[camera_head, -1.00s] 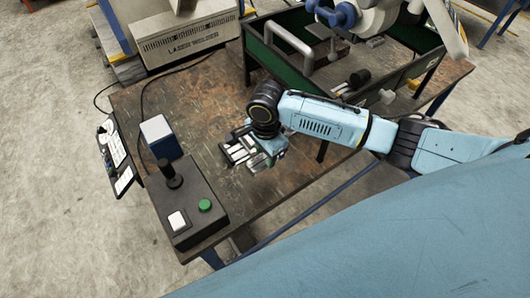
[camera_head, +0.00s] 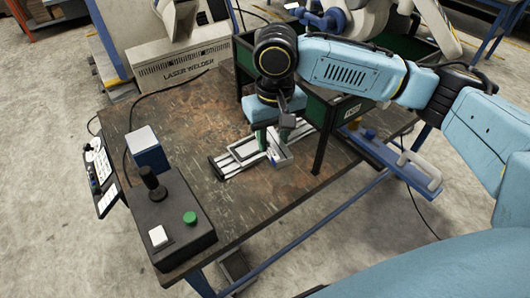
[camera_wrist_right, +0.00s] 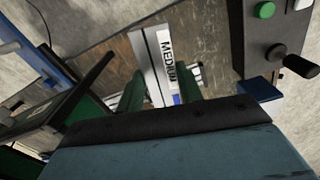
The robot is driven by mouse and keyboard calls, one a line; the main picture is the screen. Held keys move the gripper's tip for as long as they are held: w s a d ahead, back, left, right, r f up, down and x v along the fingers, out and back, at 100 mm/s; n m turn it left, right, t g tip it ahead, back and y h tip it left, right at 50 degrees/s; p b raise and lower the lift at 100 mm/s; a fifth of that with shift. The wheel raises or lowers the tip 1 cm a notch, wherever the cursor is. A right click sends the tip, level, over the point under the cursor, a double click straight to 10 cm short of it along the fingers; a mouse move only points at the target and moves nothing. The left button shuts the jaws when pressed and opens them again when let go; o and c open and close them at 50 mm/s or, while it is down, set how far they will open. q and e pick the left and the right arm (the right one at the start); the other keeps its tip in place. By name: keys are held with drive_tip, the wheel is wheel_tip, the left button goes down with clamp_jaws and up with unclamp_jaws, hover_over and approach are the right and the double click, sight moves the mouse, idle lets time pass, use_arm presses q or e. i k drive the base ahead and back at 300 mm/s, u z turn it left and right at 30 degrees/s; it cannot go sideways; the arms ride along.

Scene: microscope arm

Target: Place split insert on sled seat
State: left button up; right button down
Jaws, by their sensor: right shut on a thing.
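My right gripper (camera_head: 268,140) points down over a silver rail with a sled (camera_head: 224,165) on the workbench. In the right wrist view its two green fingers (camera_wrist_right: 160,92) stand on either side of a long pale piece marked "MEDIUM" (camera_wrist_right: 150,50), apparently the split insert. In the head view, a pale grey piece (camera_head: 281,158) shows under the fingertips at the sled. The gripper is shut on it. The fingers and arm hide part of the sled seat, so I cannot tell whether the insert touches it. My left gripper is not in view.
A black control box (camera_head: 185,225) with a joystick and green button stands at the bench's front left, near a blue block (camera_head: 150,155). A green-walled tray (camera_head: 322,108) stands right behind the gripper. The laser welder (camera_head: 185,58) is at the back. Bare bench (camera_head: 270,195) lies in front.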

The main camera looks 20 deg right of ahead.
sight(254, 146)
drive_tip(key=z, duration=0.5)
drive_tip(key=k, duration=1.2)
drive_tip(key=u, duration=0.05)
drive_tip(key=i, duration=0.4)
drive_tip(key=u, duration=0.85)
drive_tip(key=i, duration=1.05)
drive_tip(key=z, duration=0.2)
